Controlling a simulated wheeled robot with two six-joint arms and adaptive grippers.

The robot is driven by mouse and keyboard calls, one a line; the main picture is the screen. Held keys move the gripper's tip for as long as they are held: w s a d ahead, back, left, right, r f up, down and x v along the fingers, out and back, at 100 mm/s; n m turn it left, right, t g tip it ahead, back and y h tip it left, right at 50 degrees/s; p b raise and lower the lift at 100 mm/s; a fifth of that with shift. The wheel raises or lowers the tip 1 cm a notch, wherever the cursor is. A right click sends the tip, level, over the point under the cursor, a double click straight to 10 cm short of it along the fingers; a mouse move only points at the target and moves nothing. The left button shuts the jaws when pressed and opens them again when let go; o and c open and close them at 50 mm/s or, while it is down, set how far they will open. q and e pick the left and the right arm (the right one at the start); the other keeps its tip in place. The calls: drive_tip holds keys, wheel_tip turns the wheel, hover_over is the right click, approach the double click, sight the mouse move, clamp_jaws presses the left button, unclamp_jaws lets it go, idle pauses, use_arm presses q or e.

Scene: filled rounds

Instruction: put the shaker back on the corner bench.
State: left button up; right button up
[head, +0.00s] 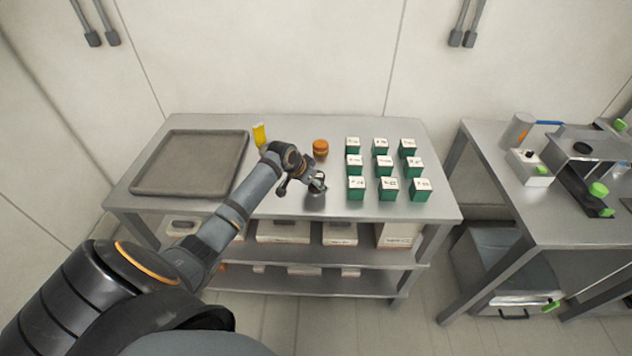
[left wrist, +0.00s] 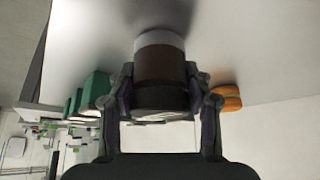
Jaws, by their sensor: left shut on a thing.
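My left gripper (head: 316,183) is over the front middle of the steel bench (head: 290,205). The frames do not show which bench is the corner bench. My right gripper is not in view.
Several green boxes with white tops (head: 382,163) stand just right of the gripper. An orange burger-like thing (head: 320,147) and a yellow item (head: 259,134) are behind. A grey tray (head: 150,187) lies left. Another bench (head: 500,185) with machines stands right, across a gap.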

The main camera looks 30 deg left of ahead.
use_arm(q)
drive_tip(key=shift+f, duration=0.15)
drive_tip(key=o, duration=1.2)
drive_tip(key=shift+s+a+r, duration=0.1)
drive_tip(key=shift+r, duration=0.3)
drive_tip(key=v, duration=1.1)
drive_tip(key=shift+s+r, duration=0.2)
drive_tip(key=shift+r, duration=0.05)
